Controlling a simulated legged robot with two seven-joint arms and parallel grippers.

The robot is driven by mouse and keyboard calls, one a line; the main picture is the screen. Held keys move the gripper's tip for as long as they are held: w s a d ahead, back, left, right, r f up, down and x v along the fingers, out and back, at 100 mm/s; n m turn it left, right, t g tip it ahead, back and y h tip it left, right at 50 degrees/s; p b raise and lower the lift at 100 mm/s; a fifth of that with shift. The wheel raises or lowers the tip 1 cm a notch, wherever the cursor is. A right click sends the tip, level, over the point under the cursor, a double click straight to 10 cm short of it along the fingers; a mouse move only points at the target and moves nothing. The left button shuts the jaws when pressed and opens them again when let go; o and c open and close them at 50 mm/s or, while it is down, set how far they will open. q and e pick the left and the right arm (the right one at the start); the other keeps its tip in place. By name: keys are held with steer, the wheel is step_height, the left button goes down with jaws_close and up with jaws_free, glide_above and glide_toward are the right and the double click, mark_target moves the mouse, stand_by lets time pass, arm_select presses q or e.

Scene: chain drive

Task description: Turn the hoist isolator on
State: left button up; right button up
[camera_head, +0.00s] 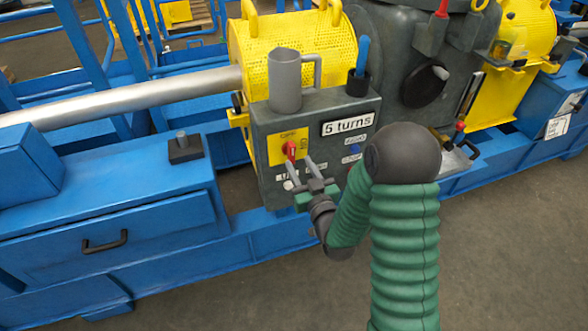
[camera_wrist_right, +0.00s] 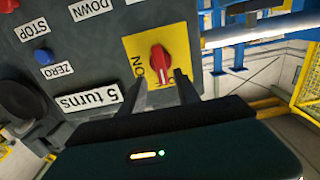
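The red isolator knob (camera_head: 291,150) sits on a yellow plate (camera_head: 275,152) on the front of the grey control box. In the head view its handle stands about upright. In the wrist view the knob (camera_wrist_right: 160,58) lies just beyond my fingertips, roughly in line with the gap. Lettering beside it reads ON, and other lettering is partly hidden by a finger. My right gripper (camera_head: 300,172) is open and empty, its fingers pointing at the plate; the fingers also show in the wrist view (camera_wrist_right: 161,80). I cannot tell whether a fingertip touches the plate. My left gripper is not in view.
A "5 turns" sign (camera_head: 347,124), a blue button (camera_head: 350,158) and labels sit right of the plate. A shaft (camera_head: 120,97) runs left.

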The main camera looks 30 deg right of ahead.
mark_target(293, 154)
steer(key=x, duration=0.5)
steer(key=shift+w+a+r, duration=0.1)
steer(key=shift+w+a, duration=0.05)
steer(key=shift+a, duration=0.05)
steer(key=shift+c, duration=0.2)
steer(key=shift+d, duration=0.1)
jaws_close()
